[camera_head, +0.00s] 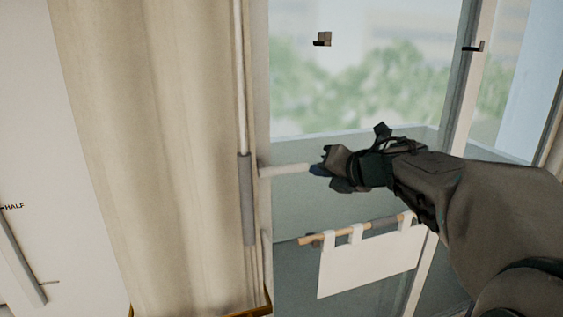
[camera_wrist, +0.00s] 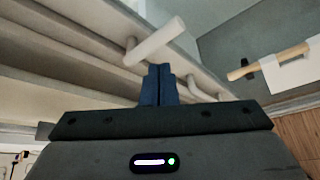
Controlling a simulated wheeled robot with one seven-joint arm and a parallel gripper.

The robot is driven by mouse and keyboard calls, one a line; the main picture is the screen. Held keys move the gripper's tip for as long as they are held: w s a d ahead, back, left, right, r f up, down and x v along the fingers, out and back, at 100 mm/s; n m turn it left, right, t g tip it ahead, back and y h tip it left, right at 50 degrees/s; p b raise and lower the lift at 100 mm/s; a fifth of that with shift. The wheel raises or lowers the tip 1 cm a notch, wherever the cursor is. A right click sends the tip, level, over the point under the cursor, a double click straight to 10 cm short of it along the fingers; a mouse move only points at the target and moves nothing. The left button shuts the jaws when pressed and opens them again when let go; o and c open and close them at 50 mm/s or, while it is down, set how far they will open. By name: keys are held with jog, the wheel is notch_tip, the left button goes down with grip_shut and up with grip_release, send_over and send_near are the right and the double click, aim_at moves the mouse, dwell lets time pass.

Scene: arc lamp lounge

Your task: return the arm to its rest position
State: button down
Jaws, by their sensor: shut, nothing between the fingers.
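My gripper (camera_head: 322,169) is in front of the window, at the end of my arm that reaches in from the right. In the wrist view its two dark blue fingers (camera_wrist: 158,84) are together with nothing between them. A white bar-shaped handle (camera_head: 285,170) on the window frame lies just left of the fingertips in the head view. The handle (camera_wrist: 155,42) also shows just beyond the fingertips in the wrist view. I cannot tell whether the fingers touch it.
A beige curtain (camera_head: 150,150) hangs at the left, with a grey-gripped wand (camera_head: 246,195) along its edge. A white cloth (camera_head: 370,262) hangs from a wooden rod (camera_head: 335,236) below my gripper. Small dark brackets (camera_head: 322,40) show near the top.

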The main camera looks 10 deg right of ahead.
jog(key=s+d+f+m+h+b, duration=0.2)
jog(key=s+f+m+h, duration=0.25)
jog(key=m, duration=0.65)
jog(key=s+d+f+m+h+b, duration=0.25)
jog(key=f+m+h, duration=0.2)
jog(key=m, duration=0.75)
jog(key=s+a+f+m+g+y+b, duration=0.1)
jog(key=s+a+f+m+g, duration=0.3)
jog(key=s+f, duration=0.3)
jog(key=s+a+f+m+g+y, duration=0.2)
jog(key=s+a+f+m+g, duration=0.2)
jog(key=s+f, duration=0.4)
jog(key=shift+s+a+m+y+b, duration=0.35)
jog(key=shift+s+a+m, duration=0.35)
jog(key=shift+a, duration=0.15)
